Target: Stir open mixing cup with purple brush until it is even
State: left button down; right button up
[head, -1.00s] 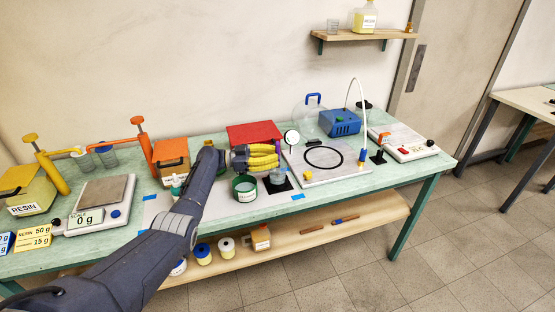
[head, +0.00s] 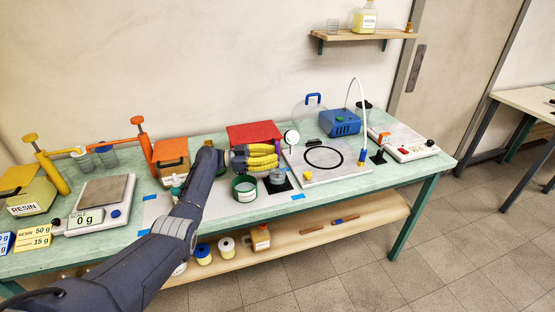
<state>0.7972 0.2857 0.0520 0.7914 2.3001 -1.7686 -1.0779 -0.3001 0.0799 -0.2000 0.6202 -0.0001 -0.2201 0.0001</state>
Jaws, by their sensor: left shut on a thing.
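My left gripper (head: 274,158), with yellow ribbed fingers, is over the bench just above and behind a small grey see-through cup (head: 277,177), which looks like the open mixing cup. The cup stands upright on a black square. The cup's contents cannot be made out. My right gripper is not in view.
A dark green labelled tub (head: 244,189) stands close left of the cup. A red slab (head: 254,132) is behind. A scale (head: 92,204) and resin dispensers are at left.

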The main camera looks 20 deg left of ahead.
pick_arm(q)
notch_tip(320, 180, up, 8)
jog(key=shift+s+f, duration=0.15)
jog(key=shift+s, duration=0.25)
dwell(0.6)
dwell(0.5)
jog(key=shift+r, duration=2.5)
notch_tip(320, 180, up, 10)
